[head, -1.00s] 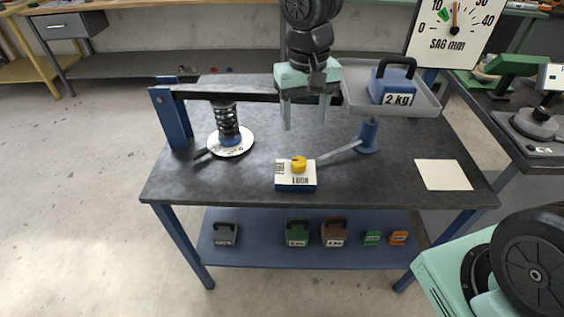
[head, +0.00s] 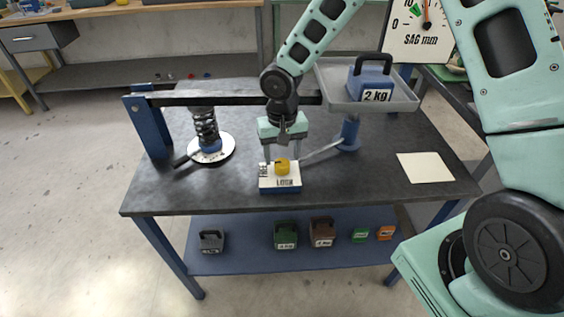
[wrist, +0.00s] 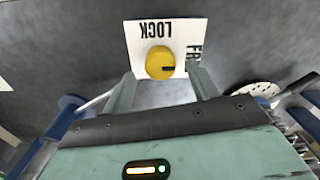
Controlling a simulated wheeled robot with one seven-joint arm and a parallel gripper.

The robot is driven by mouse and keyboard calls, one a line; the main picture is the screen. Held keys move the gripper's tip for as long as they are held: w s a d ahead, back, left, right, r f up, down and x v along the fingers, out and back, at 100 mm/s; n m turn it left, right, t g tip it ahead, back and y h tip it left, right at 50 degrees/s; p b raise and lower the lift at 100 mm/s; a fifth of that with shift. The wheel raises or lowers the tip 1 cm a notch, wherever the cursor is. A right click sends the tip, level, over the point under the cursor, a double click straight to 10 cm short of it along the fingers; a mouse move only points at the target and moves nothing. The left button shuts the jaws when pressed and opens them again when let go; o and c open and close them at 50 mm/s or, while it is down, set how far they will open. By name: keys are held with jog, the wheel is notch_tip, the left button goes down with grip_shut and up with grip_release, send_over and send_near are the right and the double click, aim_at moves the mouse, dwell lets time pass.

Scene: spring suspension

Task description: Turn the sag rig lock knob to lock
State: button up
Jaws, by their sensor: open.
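The yellow lock knob (head: 282,166) sits on a small white-and-blue block (head: 281,187) labelled LOCK and, partly hidden, FREE. In the wrist view the knob (wrist: 160,62) is round with a dark pointer mark aimed right, toward the FREE side of the label plate (wrist: 136,42). My gripper (head: 281,158) points down over the block, its two fingers apart on either side of the knob in the head view. In the wrist view the gripper (wrist: 160,80) is open, with its fingertips near the knob's lower edge. I see no clear contact with the knob.
A 2 kg weight (head: 372,83) rests on the grey tray (head: 335,85) at right. A coil spring (head: 206,128) stands on a white disc at left under the dark beam (head: 235,98). A white card (head: 425,167) lies at right. Several weights sit on the lower shelf (head: 262,259).

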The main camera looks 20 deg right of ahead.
aim_at(282, 162)
jog(key=shift+f, duration=1.8)
jog(key=c, duration=1)
